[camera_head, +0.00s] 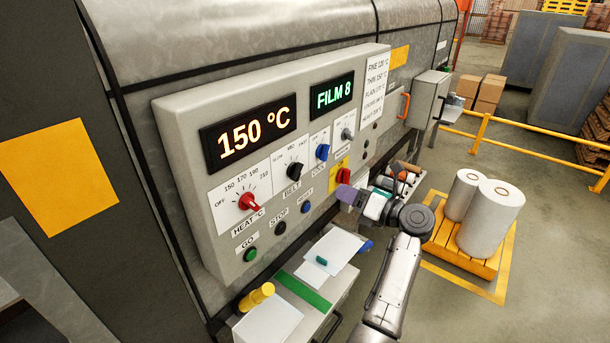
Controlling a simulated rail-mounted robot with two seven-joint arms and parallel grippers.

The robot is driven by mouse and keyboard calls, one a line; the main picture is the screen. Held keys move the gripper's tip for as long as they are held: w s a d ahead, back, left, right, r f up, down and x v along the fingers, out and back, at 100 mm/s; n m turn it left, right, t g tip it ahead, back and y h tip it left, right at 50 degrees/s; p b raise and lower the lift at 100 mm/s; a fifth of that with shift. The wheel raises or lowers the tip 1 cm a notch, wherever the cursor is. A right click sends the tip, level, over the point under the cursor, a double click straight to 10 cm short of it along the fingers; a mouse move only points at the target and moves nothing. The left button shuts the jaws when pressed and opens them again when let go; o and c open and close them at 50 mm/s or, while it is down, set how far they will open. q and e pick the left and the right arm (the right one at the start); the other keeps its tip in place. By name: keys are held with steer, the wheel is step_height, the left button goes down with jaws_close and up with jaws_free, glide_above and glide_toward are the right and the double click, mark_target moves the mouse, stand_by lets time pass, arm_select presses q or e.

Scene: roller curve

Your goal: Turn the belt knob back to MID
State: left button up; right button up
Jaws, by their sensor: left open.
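The belt knob (295,171) is the black knob above the BELT label on the grey control panel (190,150). Its scale reads SLOW, MID and FAST. The knob is too small for me to tell which mark it points at. My left gripper (362,198) is open, to the right of the belt knob and lower, near the panel's lower right edge and apart from the knob. I see nothing held in it. My right gripper is not in view.
The red heat knob (249,202) is left of the belt knob, the blue cool knob (322,152) right. A red switch (343,176) on yellow is near my gripper. Below are push buttons and a shelf (325,290) with papers and a yellow object (256,297).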

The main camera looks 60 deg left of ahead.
mark_target(301, 174)
arm_select(q)
steer(key=p+x, duration=0.3)
steer(key=x, duration=0.8)
steer(key=shift+s+a+r+p, duration=0.1)
steer(key=shift+a+p, duration=0.2)
steer(key=shift+a, duration=0.05)
steer(key=shift+x, duration=0.95)
steer(key=shift+c, duration=0.3)
jaws_close()
